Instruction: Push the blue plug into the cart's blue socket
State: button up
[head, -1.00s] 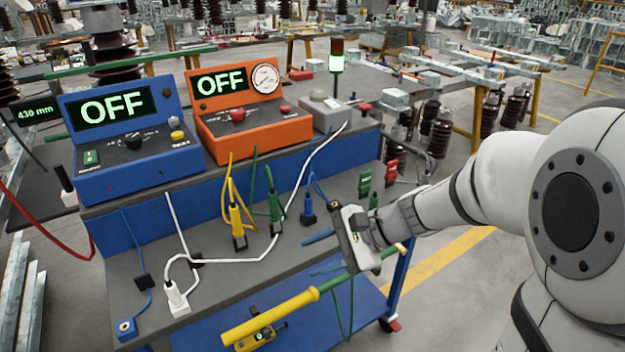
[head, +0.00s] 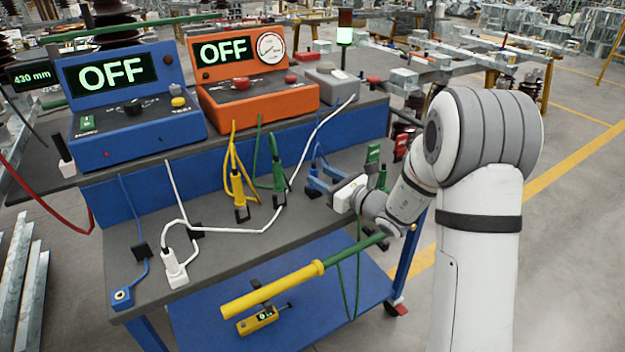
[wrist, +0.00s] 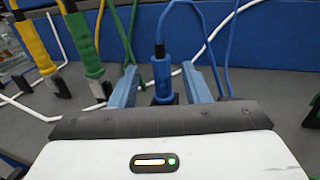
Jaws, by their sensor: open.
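The blue plug (wrist: 162,76) stands upright in a dark holder on the cart's lower deck, its blue cable rising from its top. In the wrist view it is between the two blue fingers of my gripper (wrist: 160,69), with a visible gap on each side. In the head view my open gripper (head: 316,180) is level at the holder row; the plug is largely hidden there by the fingers. The cart's blue socket (head: 122,298) is a small blue block with a round opening at the deck's front-left corner, far from my gripper.
Yellow (head: 239,195) and green (head: 278,183) plugs stand left of my gripper. A white plug (head: 174,268) and its cable lie between it and the socket. A yellow-and-green rod (head: 275,288) is in front, lower down. Blue (head: 137,130) and orange (head: 257,95) consoles stand behind.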

aim_at(317, 173)
jog(key=shift+x, duration=1.9)
grip_shut()
